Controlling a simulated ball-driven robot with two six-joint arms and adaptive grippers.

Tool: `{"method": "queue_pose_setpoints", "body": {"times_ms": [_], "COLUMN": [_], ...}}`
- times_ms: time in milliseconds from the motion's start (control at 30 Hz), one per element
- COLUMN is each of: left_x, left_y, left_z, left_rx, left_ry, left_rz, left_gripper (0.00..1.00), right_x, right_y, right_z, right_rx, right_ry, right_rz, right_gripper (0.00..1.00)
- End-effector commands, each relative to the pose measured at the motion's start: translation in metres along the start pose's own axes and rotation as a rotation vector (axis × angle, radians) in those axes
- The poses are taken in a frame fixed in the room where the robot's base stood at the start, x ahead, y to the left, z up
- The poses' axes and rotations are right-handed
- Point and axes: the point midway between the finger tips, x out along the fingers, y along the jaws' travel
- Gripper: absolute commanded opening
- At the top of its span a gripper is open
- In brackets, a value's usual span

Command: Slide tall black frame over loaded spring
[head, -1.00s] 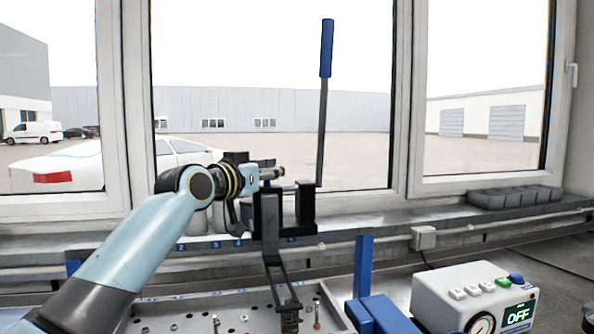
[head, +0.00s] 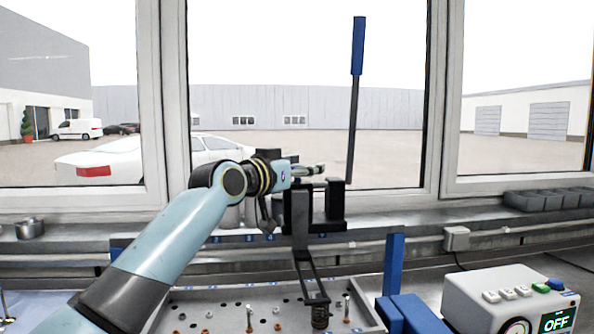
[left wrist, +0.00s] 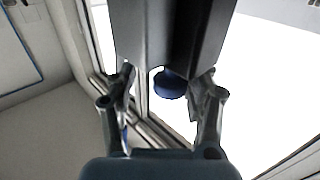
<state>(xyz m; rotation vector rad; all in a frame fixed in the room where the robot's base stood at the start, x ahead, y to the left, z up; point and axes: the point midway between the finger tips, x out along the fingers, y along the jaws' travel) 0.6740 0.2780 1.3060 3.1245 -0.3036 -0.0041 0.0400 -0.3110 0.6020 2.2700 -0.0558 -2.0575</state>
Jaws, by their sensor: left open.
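The tall black frame (head: 302,262) stands in the middle of the head view, its two long bars running down toward the tray. Its lower end is at a dark coiled spring (head: 320,317); I cannot tell whether it is around the spring or in front of it. My left gripper (head: 312,170) is open, level with and just above the black upper parts. In the left wrist view its fingers (left wrist: 163,88) spread below a large dark part, with a blue round end beyond; contact is unclear. My right gripper is not in view.
A lever with a blue grip (head: 357,45) rises from a black press-like block (head: 332,208) beside the gripper. A grey perforated tray (head: 205,298) holds several small bolts. Blue uprights (head: 394,262) and a control box reading OFF (head: 515,297) stand at right.

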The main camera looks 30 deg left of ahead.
Motion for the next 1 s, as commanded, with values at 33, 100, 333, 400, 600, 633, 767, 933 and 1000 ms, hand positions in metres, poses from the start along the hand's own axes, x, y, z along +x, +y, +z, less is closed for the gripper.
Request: {"method": "queue_pose_setpoints", "body": {"times_ms": [33,100,333,400,600,633,767,933,1000], "left_x": [-0.004,-0.013,-0.064,-0.079,-0.11,-0.113,-0.119,-0.119,-0.119], "left_y": [-0.001,-0.001,0.0,0.001,0.001,0.001,0.002,0.002,0.002], "left_z": [0.001,0.001,0.002,0.002,0.002,0.001,0.001,0.001,0.001], "left_rx": [0.002,0.003,0.007,0.006,0.003,0.002,0.0,-0.002,-0.002], "left_ry": [-0.001,-0.001,-0.004,-0.005,-0.004,-0.003,-0.003,-0.002,-0.002], "left_rz": [-0.001,-0.001,0.001,0.001,0.001,0.001,0.003,0.002,0.002], "left_gripper": [0.51,0.51,0.51,0.51,0.51,0.51,0.51,0.51,0.52], "right_x": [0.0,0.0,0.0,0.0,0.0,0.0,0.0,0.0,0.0], "right_y": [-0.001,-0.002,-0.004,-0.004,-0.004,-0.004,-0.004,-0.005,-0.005], "right_z": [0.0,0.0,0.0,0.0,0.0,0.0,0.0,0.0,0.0], "right_rx": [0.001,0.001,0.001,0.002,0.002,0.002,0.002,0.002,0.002], "right_ry": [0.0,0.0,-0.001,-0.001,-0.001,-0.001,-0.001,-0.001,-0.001], "right_rz": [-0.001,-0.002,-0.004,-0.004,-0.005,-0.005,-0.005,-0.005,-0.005], "right_gripper": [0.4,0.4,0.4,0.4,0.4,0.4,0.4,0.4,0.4]}}
